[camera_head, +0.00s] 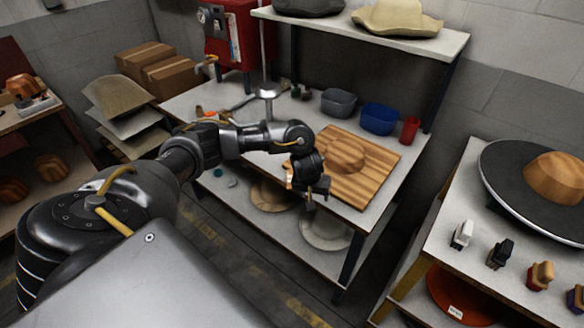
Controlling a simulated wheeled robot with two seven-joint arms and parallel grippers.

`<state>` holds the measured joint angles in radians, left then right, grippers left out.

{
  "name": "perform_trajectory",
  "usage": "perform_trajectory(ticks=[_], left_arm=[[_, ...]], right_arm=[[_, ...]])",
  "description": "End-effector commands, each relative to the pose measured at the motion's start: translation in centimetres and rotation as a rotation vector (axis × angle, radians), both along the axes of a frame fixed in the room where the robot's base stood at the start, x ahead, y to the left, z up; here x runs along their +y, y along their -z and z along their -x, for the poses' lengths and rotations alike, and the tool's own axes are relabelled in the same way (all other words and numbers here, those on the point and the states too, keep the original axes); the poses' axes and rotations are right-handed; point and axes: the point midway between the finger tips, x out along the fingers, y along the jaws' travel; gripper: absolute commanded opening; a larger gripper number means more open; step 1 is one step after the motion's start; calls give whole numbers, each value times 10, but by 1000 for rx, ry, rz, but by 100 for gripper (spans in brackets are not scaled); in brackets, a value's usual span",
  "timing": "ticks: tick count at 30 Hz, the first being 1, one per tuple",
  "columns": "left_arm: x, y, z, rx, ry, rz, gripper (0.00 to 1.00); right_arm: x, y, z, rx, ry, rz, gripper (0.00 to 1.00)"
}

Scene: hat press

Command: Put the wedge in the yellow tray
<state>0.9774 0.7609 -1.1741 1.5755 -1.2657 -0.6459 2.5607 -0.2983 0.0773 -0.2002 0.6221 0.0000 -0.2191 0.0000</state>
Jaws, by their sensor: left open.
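My left gripper (311,196) hangs from my left arm at the front edge of the workbench, beside the wooden board (372,165). Its jaws are open and I see nothing between them. I cannot make out a wedge or a yellow tray in this view; my left arm covers part of the bench. My right gripper is out of view.
A grey bin (338,103), a blue bin (379,119) and a red cup (410,129) stand at the bench's back right. A wooden hat block (346,155) sits on the board. Hats lie on the shelf below. A side table (447,262) holds several small blocks.

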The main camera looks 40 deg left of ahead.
Motion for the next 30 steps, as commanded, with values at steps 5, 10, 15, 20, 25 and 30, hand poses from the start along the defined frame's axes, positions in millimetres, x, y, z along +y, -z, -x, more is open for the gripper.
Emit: perform_trajectory(ticks=[5,10,15,20,25,30], left_arm=[[66,-56,1,-16,-221,-94,62],[87,-72,4,-23,-306,-120,62],[89,-62,3,-21,-314,-120,62],[95,-35,-4,-19,-315,-119,62],[100,-20,-11,-22,-313,-118,62],[101,-20,-13,-23,-312,-118,62]], right_arm=[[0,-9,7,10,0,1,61],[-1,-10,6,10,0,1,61],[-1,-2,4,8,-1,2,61],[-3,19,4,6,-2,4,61],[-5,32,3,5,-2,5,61],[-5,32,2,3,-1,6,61]])
